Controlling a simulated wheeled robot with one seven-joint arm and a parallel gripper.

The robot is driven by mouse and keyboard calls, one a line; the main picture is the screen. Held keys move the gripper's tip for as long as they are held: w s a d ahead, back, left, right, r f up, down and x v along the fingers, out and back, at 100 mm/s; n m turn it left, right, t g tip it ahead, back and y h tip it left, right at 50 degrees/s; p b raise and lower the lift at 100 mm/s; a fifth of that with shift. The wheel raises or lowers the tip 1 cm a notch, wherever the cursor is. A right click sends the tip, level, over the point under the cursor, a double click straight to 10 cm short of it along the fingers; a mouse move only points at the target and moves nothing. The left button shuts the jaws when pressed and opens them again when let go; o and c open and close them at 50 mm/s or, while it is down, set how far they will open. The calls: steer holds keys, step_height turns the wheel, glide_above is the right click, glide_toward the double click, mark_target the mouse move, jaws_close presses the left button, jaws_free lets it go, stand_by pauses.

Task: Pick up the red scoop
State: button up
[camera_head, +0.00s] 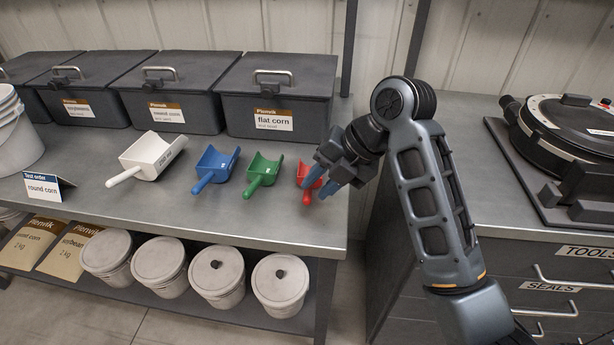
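The red scoop (306,196) lies on the grey metal bench top near its right end, the rightmost in a row of scoops. Its handle points toward the front edge. My gripper (320,182) is over the scoop and hides much of its bowl. Its two bluish fingers point down and left, apart from each other, with some red showing between them. I cannot tell whether they touch or clasp the scoop.
Green (263,172), blue (214,168) and white (150,156) scoops lie left of the red one. Dark lidded bins (282,92) stand behind. An order card (46,187) stands at left. Lidded buckets (280,284) sit below. A gap separates the bench from the drawer cabinet (560,235).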

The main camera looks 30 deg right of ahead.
mark_target(310, 192)
steer(key=shift+p+x, duration=0.35)
steer(key=shift+x, duration=2)
steer(key=shift+w+d, duration=0.1)
steer(key=shift+c, duration=0.3)
jaws_close()
